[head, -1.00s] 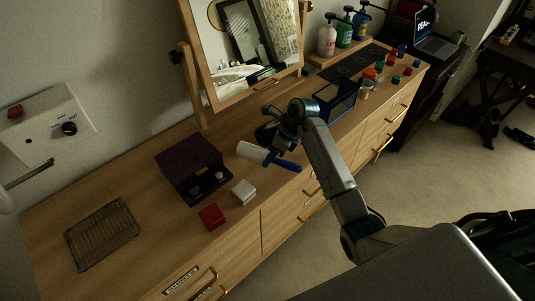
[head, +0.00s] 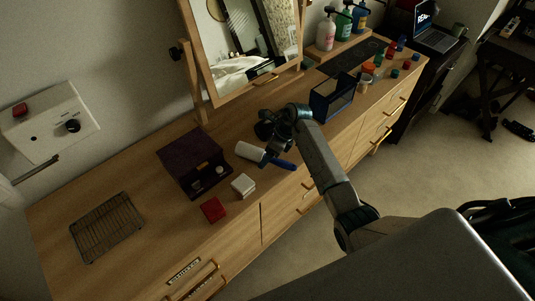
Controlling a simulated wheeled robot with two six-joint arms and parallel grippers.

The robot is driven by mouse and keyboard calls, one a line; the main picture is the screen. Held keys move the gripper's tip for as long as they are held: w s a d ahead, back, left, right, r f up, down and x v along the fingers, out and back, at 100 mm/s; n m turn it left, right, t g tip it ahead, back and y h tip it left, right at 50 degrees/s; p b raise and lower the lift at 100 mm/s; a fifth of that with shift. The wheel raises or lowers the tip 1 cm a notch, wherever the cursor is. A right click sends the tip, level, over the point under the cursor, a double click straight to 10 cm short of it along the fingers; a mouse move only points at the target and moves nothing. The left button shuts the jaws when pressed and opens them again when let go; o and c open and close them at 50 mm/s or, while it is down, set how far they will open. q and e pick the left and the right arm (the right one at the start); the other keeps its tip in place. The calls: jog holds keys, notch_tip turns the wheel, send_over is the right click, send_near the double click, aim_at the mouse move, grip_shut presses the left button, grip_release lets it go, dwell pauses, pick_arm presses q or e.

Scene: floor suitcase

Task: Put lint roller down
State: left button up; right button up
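The lint roller has a white cylinder (head: 250,152) and a blue handle (head: 281,163). In the head view it is at the front middle of the wooden dresser, just right of the dark purple box. My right gripper (head: 270,140) is over the roller where cylinder and handle meet, and the roller moves along with it. The fingertips are largely hidden by the dark wrist. I cannot tell whether the roller touches the dresser top. My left gripper is not in view.
The dresser top (head: 160,221) is bare between a wire rack (head: 107,227) and the purple box (head: 192,160). A white box (head: 243,185) and a red box (head: 213,209) lie near the front edge. A mirror stands behind; a dark-framed case (head: 332,97) is to the right.

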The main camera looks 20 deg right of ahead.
jog(key=shift+r, duration=0.25)
jog(key=b+v, duration=0.5)
jog(key=v, duration=0.6)
jog(key=shift+d+r, duration=0.25)
jog(key=shift+r, duration=0.1)
